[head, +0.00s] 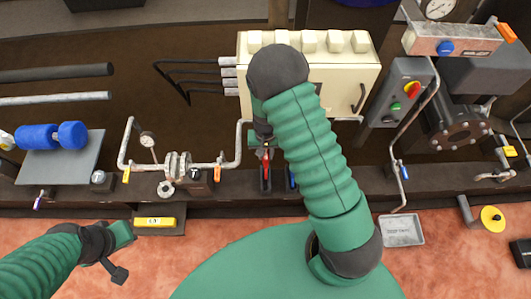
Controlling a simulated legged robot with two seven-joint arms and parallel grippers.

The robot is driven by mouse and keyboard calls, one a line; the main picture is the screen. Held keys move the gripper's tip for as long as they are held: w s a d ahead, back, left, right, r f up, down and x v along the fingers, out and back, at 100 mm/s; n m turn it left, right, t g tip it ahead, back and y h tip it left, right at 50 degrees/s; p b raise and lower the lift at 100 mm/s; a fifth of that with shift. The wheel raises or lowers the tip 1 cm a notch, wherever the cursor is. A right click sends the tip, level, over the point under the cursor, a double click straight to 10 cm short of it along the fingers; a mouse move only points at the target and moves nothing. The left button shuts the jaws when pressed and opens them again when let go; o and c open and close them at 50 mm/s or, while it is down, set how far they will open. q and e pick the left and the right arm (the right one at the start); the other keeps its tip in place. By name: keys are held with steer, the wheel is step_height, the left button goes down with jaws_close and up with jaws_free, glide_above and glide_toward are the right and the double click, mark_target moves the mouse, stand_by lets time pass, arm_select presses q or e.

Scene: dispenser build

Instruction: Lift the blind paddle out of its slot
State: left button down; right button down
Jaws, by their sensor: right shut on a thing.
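A narrow red piece (266,172), which looks like the blind paddle, stands in a dark slot on the bench ledge. My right gripper (264,148) is above it, pointing down, and is shut on its upper end. My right forearm hides part of this area, and I cannot tell how far the paddle sits in the slot. A flange pair (178,167) on the grey pipe is to the left, with a ring-shaped tab below it. My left gripper (122,252) is at lower left, away from the paddle; its jaws are unclear.
A blue piece (291,178) sits just right of the red one. A cream cabinet (345,88) stands behind. A pipe with a gauge (147,140) is left. A grey switch box (401,92) and a drip tray (402,230) are right. A yellow labelled block (155,222) lies near my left gripper.

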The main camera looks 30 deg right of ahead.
steer(key=shift+r, duration=0.4)
step_height(320, 180, up, 5)
steer(key=p, duration=0.5)
